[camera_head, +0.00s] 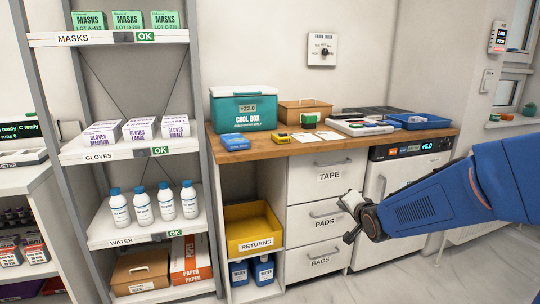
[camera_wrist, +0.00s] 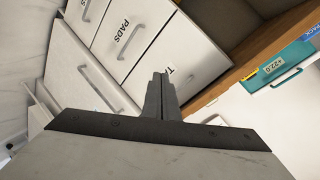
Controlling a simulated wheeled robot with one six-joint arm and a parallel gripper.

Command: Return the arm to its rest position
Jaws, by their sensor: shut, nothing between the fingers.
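My blue arm (camera_head: 430,205) reaches in from the right edge in the head view. My gripper (camera_head: 346,220) is at its end, in front of the drawers and clear of them as far as I can tell. In the wrist view the dark fingers of my gripper (camera_wrist: 160,95) are shut together with nothing between them. The drawer marked PADS (camera_head: 310,214) is behind the gripper, and it also shows tilted in the wrist view (camera_wrist: 130,30). All the drawers look closed.
A wooden counter (camera_head: 270,150) carries a teal cool box (camera_head: 243,110), trays and small boxes. A fridge unit (camera_head: 380,180) stands behind my arm. A shelf rack (camera_head: 125,155) with masks, gloves and bottles stands left. A yellow returns bin (camera_head: 252,222) sits under the counter.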

